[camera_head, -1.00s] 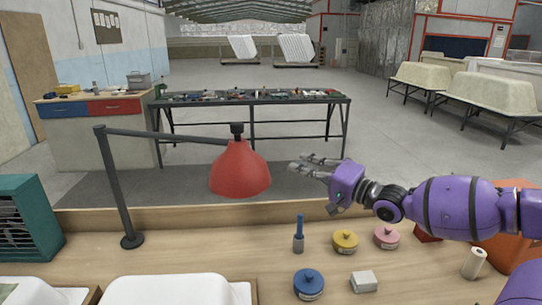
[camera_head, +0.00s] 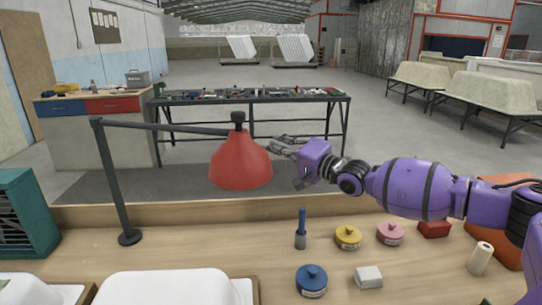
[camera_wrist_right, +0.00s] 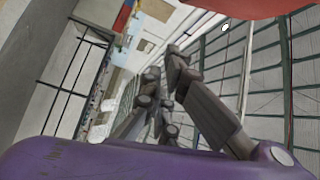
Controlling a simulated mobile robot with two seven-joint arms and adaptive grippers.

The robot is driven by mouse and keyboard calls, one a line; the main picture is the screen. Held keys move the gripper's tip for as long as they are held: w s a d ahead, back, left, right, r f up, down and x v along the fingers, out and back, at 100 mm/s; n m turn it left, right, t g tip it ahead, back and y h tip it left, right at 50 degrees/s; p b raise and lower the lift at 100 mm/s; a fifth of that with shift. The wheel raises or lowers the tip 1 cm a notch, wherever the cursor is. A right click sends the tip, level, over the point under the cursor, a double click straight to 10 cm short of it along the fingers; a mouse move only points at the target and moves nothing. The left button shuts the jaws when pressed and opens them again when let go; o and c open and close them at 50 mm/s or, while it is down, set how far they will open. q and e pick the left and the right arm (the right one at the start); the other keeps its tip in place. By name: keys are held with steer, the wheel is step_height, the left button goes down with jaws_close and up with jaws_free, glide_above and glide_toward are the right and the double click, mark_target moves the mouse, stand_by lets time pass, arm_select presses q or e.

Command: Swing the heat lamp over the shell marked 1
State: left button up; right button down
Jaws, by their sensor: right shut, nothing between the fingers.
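The heat lamp has a red cone shade (camera_head: 240,167) hanging from a dark horizontal arm (camera_head: 165,127) on an upright post (camera_head: 115,185). The shade hangs above the bench's back edge, right of the post. My right gripper (camera_head: 268,144) is shut and empty at the shade's upper right side. Whether its fingertips touch the shade cannot be told. In the right wrist view the fingers (camera_wrist_right: 165,85) point away, with the red shade's edge (camera_wrist_right: 235,6) at the top. White shells (camera_head: 165,287) show at the bottom left, cut off; no number is readable. My left gripper is not in view.
The wooden bench (camera_head: 200,240) holds a blue-handled tool (camera_head: 301,230), blue (camera_head: 311,280), yellow (camera_head: 348,237) and pink (camera_head: 390,233) lidded tins, a pale block (camera_head: 368,277) and a paper roll (camera_head: 480,258). A teal slatted box (camera_head: 25,215) stands left of the post.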

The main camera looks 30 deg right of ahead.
arm_select(q)
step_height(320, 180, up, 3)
steer(key=p, duration=0.2)
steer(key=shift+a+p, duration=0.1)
steer(key=shift+p, duration=0.2)
arm_select(e)
steer(key=s+a, duration=0.1)
steer(key=s+a+f, duration=0.1)
steer(key=a, duration=0.1)
steer(key=shift+s, duration=0.25)
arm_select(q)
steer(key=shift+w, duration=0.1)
